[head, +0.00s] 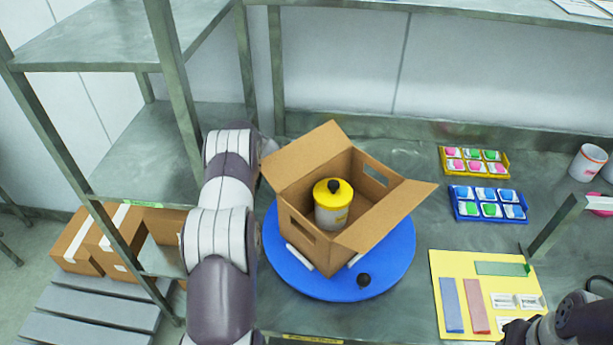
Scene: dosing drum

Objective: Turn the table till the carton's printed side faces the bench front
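The blue round turntable (395,268) lies on the bench, with a black knob (363,281) near its front rim. An open brown carton (310,240) stands on it, turned so that a corner points towards the bench front. Its left-front wall has a hand hole; an open flap covers much of the right-front wall. I see no print on the parts in view. A white canister with a yellow lid (333,200) is inside. My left arm rises left of the turntable; its gripper does not show. My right gripper (520,331) is partly in view at bottom right, fingers unclear.
Yellow (505,172) and blue (458,211) trays of small packs lie at right, above a yellow board (447,262) with strips. White mugs (588,162) stand far right. A metal rack post (180,90) rises at left; an upper shelf crosses the back.

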